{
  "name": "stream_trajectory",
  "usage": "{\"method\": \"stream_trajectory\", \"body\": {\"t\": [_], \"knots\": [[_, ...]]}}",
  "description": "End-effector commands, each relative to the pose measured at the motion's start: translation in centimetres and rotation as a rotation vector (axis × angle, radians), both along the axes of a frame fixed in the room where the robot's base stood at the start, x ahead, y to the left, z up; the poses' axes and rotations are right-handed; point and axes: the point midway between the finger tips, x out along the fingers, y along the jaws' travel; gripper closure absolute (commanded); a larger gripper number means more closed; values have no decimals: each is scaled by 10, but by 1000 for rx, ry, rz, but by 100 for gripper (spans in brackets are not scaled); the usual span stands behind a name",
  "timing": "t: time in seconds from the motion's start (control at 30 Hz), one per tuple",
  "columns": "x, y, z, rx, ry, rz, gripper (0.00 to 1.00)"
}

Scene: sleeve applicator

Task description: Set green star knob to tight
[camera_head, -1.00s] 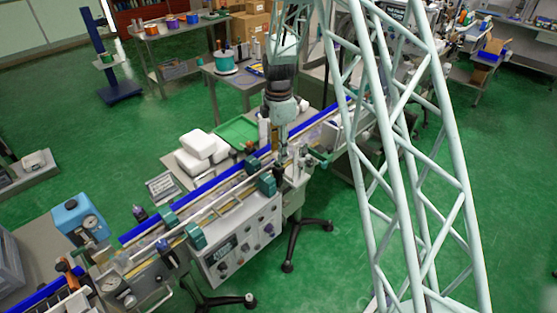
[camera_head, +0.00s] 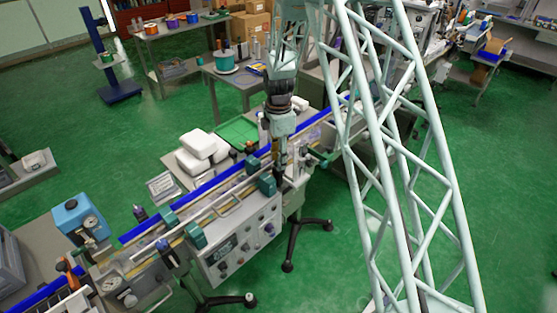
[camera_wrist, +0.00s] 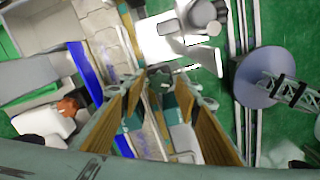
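My gripper (camera_head: 281,172) is over the far end of the bench-mounted conveyor machine, pointing down. In the wrist view, its two tan-padded fingers (camera_wrist: 162,78) stand apart with nothing clearly held between them. Teal parts (camera_wrist: 168,106) and pale machine surfaces show below and between the fingers. In the head view, a teal block (camera_head: 266,185) sits on the rail just left of my gripper. A small green part (camera_head: 329,158) shows to its right; I cannot tell whether it is the star knob. The knob's shape and setting are not readable.
The machine's front panel (camera_head: 238,240) carries dark knobs and a display. White packs (camera_head: 203,147) and a green tray (camera_head: 238,132) lie behind the conveyor. Blue rails (camera_head: 215,184) run along it.

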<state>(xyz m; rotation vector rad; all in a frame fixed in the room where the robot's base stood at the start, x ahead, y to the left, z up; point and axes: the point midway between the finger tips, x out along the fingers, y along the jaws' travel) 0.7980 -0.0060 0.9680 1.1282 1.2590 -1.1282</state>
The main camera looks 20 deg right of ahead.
Motion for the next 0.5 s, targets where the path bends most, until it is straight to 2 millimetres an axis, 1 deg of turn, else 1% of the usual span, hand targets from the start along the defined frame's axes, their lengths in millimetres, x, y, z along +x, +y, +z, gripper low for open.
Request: {"method": "stream_trajectory", "body": {"t": [0.03, 0.2, 0.5], "knots": [[0, 0, 0, 0, 0, 0, 75], [0, 0, 0, 0, 0, 0, 90], [0, 0, 0, 0, 0, -15, 90]]}}
